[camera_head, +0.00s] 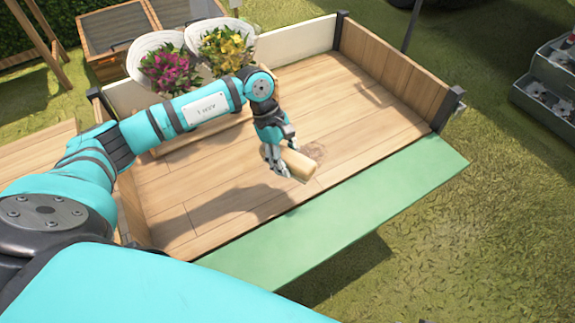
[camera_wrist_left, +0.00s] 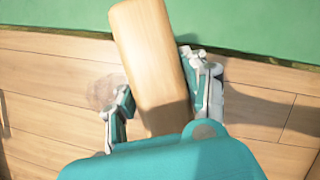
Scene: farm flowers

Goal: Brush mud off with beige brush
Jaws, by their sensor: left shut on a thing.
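My left gripper (camera_head: 280,152) is shut on the beige brush (camera_head: 298,163), over the wooden floor of the cart bed (camera_head: 215,205). In the left wrist view the brush (camera_wrist_left: 150,60) lies between the two fingers of the gripper (camera_wrist_left: 163,100), its far end reaching over the green edge. A faint brown mud patch (camera_head: 314,151) marks the boards right beside the brush. It also shows in the left wrist view (camera_wrist_left: 102,92), just left of the gripper's left finger. The brush's underside is hidden, so I cannot tell if it touches the boards. My right gripper is not in view.
Wooden side boards (camera_head: 395,72) and dark corner posts edge the bed. A green flap (camera_head: 370,205) lies along its near side. Pots of pink flowers (camera_head: 170,72) and yellow flowers (camera_head: 226,48) stand at the back left. A grey rack (camera_head: 550,85) stands on the grass at right.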

